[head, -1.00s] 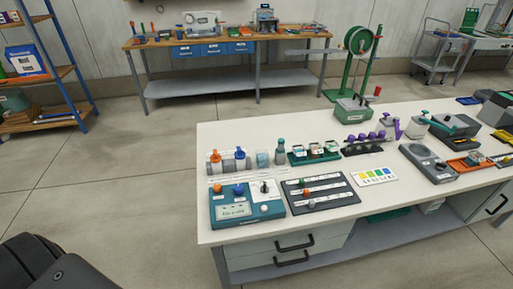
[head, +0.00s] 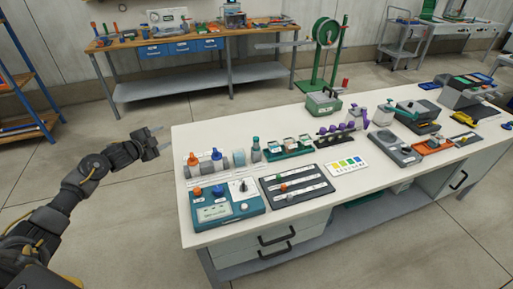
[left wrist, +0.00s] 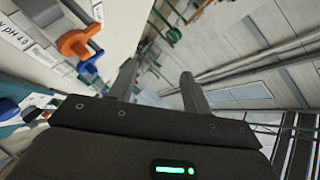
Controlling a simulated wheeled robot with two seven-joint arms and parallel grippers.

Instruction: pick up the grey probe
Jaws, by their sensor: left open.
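I cannot single out the grey probe for certain among the small things on the white bench (head: 400,190). A teal control box (head: 228,205) with an orange knob, a blue knob and a white panel sits at the bench's near left corner. Behind it stand an orange-topped item (head: 193,160), a blue-topped item (head: 217,157) and a grey cylinder (head: 239,157). My left gripper (head: 163,140) is open and empty, left of the bench's far left corner. In the left wrist view its two fingers are apart (left wrist: 158,72), with nothing between them. My right gripper is out of view.
A black slotted board (head: 297,186) and a colour chart (head: 346,166) lie right of the box. A green rack (head: 288,150) and purple-topped items (head: 336,131) stand behind. A green reel stand (head: 326,50) is beyond the bench. Floor left of the bench is clear.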

